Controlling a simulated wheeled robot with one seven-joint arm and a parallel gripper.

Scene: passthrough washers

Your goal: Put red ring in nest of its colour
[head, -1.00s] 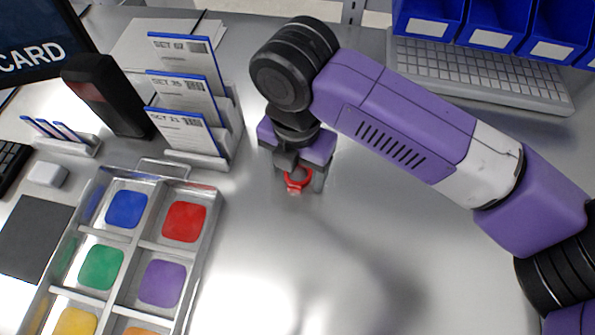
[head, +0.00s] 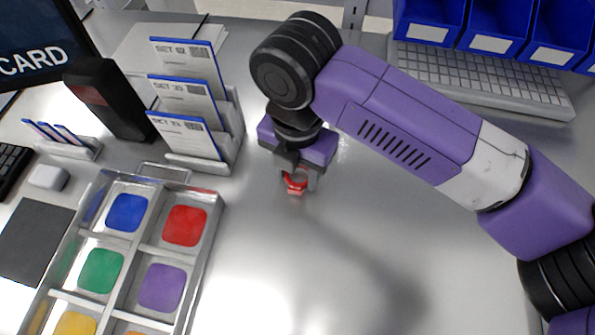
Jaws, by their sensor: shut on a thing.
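The red ring (head: 295,187) is between the fingertips of my gripper (head: 297,181), which is shut on it. The ring is small and partly hidden by the fingers. I cannot tell whether it touches the table. The red nest (head: 186,226) is a compartment with a red pad in the metal tray (head: 206,248), at the tray's upper right. It lies to the left of and slightly nearer than my gripper, and it looks empty.
The tray also has blue (head: 126,212), green (head: 101,270), purple (head: 161,288) and yellow nests. A card rack (head: 228,130) stands behind the tray, left of my gripper. A black scanner-like block (head: 108,98) and a keyboard (head: 480,82) are farther off. The table right of the tray is clear.

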